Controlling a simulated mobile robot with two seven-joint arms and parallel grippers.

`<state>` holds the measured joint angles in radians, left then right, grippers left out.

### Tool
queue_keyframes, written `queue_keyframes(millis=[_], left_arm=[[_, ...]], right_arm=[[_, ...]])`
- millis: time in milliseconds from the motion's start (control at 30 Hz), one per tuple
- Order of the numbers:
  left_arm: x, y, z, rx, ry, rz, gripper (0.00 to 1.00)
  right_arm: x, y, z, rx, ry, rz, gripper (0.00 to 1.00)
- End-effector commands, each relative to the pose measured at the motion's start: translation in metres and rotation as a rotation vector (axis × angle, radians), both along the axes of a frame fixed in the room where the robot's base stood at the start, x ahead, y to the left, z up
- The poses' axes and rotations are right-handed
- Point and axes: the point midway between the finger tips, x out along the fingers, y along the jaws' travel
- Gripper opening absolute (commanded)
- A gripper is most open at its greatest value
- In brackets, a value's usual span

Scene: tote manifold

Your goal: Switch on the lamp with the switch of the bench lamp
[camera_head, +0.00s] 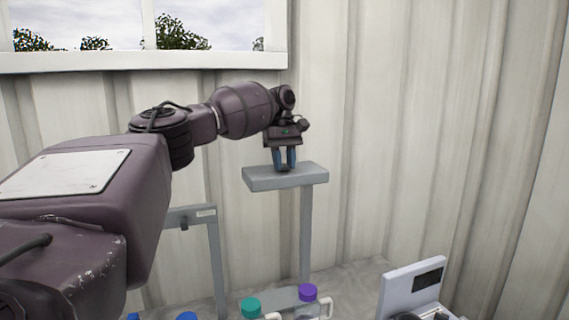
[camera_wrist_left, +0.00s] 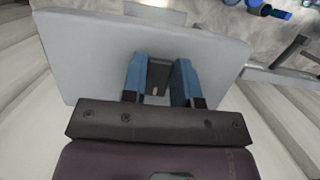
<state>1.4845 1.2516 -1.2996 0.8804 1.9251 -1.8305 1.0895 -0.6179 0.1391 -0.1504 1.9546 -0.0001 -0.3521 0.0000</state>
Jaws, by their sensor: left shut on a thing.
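The bench lamp is a grey post with a flat grey head (camera_head: 300,178) on top, in front of the corrugated wall. No glow shows on the head, and its underside is hidden. My left gripper (camera_head: 285,165) points down at the top of the head, with its blue fingertips at that surface. In the left wrist view, the broad grey head (camera_wrist_left: 90,55) lies under the gripper (camera_wrist_left: 160,68). Its two fingers stand on either side of a small dark grey switch (camera_wrist_left: 158,76) and are shut on it. The switch's setting cannot be told. My right gripper is not in view.
Bottles with a teal cap (camera_head: 251,305) and a purple cap (camera_head: 308,291) stand low in front of the post. A white device with a dark screen (camera_head: 413,278) is at the lower right. A grey frame (camera_head: 216,250) stands left of the post.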

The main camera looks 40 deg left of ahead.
Motion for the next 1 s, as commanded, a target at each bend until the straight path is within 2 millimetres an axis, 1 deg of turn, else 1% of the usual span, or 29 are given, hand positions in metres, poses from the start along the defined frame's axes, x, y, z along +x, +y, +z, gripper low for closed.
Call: queue_keyframes(millis=[300, 667, 700, 767, 800, 833, 1000], left_arm=[[0.0013, 0.0028, 0.0023, -0.1, 0.046, 0.003, 0.04], [0.0009, 0.0028, 0.0022, -0.107, 0.051, 0.001, 0.04], [0.0009, 0.0028, 0.0022, -0.107, 0.051, 0.001, 0.34], [0.0009, 0.0028, 0.0021, -0.107, 0.051, 0.001, 0.43], [0.0009, 0.0028, 0.002, -0.107, 0.051, 0.001, 0.49], [0.0009, 0.0028, 0.002, -0.106, 0.052, 0.001, 0.53], [0.0009, 0.0028, 0.0015, -0.106, 0.052, 0.001, 0.53]], right_arm=[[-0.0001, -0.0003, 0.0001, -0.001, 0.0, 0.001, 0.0], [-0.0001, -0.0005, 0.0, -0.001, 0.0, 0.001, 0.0], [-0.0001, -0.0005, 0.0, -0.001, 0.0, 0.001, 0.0], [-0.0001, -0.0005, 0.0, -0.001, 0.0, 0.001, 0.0], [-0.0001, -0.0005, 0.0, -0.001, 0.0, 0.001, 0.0], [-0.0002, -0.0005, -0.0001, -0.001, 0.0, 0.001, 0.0], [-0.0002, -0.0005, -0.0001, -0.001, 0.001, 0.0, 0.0]])
